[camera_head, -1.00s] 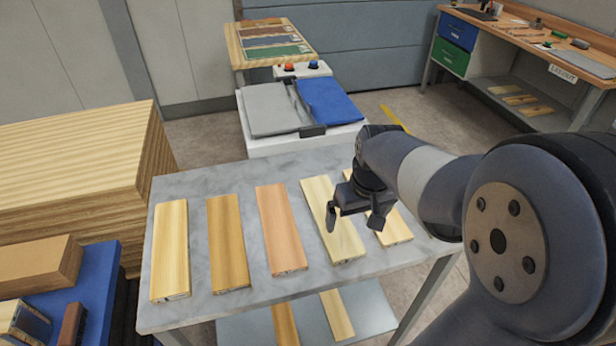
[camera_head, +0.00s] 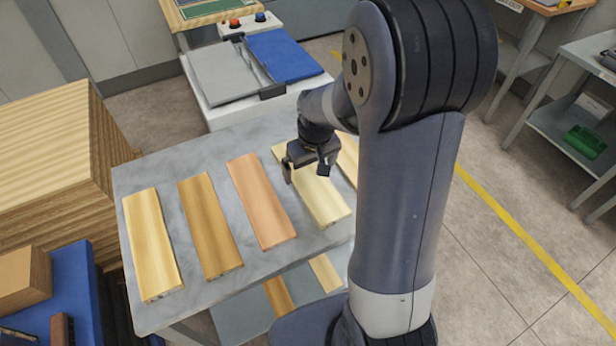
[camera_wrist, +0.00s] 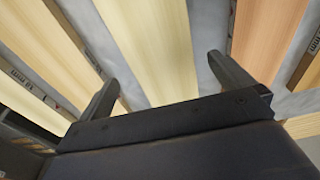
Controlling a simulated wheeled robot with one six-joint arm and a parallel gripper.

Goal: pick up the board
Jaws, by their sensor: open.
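Several boards lie side by side on the grey table (camera_head: 215,165). From left they are a pale yellow board (camera_head: 151,245), a brown board (camera_head: 209,226), a pinkish board (camera_head: 261,202), a pale cream board (camera_head: 325,200) and another pale board (camera_head: 348,158), partly hidden by my arm. My gripper (camera_head: 307,176) is open over the cream board, toward its far half. In the wrist view its fingers (camera_wrist: 168,85) stand on either side of the cream board (camera_wrist: 152,45), with grey table showing beside it. I cannot tell whether the fingers touch it.
A roller machine (camera_head: 215,88) with grey and blue covers stands behind the table. A stack of wood (camera_head: 50,150) and a blue surface (camera_head: 78,290) are at left. More boards lie on the lower shelf (camera_head: 245,318).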

